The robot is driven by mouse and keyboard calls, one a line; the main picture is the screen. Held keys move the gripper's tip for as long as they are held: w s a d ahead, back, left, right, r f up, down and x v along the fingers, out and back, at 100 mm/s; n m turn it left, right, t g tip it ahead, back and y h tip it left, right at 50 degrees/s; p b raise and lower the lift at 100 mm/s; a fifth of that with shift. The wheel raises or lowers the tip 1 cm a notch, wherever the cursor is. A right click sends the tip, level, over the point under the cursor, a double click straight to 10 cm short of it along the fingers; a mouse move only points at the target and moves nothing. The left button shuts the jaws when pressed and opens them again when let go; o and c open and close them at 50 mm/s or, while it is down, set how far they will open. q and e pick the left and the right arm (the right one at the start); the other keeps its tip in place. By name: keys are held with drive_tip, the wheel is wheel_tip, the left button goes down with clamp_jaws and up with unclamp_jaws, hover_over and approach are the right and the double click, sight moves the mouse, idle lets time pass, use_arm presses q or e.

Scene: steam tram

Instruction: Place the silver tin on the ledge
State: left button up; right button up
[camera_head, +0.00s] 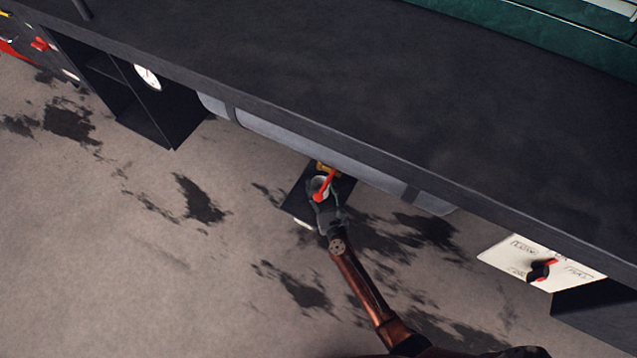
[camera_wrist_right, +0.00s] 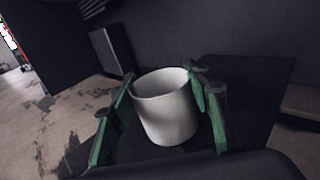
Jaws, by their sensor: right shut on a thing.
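The silver tin (camera_wrist_right: 168,112) is a pale, open-topped cylinder and stands upright between the green-edged fingers of my right gripper (camera_wrist_right: 160,115) in the right wrist view. The gripper is shut on it. In the head view the right gripper (camera_head: 322,194) is over a small dark flat ledge (camera_head: 297,203) beneath the long grey cylinder, and the tin is mostly covered by the gripper and a red bar. The dark ledge surface (camera_wrist_right: 262,78) is also under and behind the tin in the wrist view. I cannot tell whether the tin touches it. My left gripper is not in view.
A long dark counter (camera_head: 330,60) overhangs the work area, with a grey cylinder (camera_head: 290,135) below its edge. A dial (camera_head: 147,77) is at the upper left. A white panel with a black-and-red knob (camera_head: 540,268) is at right. The stained floor is open at left.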

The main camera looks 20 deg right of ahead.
drive_tip(key=shift+r, duration=0.15)
drive_tip(key=shift+f, duration=0.25)
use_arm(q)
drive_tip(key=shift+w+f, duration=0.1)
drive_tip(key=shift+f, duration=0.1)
use_arm(e)
drive_tip(key=o, duration=1.3)
drive_tip(key=shift+r, duration=0.1)
drive_tip(key=shift+r, duration=0.2)
drive_tip(key=s, duration=0.4)
drive_tip(key=s+a+p, duration=0.1)
drive_tip(key=s, duration=0.3)
drive_tip(key=s+p, duration=0.1)
drive_tip(key=s, duration=0.3)
drive_tip(key=shift+a, duration=0.2)
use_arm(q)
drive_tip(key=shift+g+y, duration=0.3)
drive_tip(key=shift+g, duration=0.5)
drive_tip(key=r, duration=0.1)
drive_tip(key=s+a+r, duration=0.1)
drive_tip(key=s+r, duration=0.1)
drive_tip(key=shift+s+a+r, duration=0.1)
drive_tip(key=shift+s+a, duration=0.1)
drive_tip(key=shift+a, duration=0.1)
use_arm(e)
drive_tip(key=shift+f, duration=0.1)
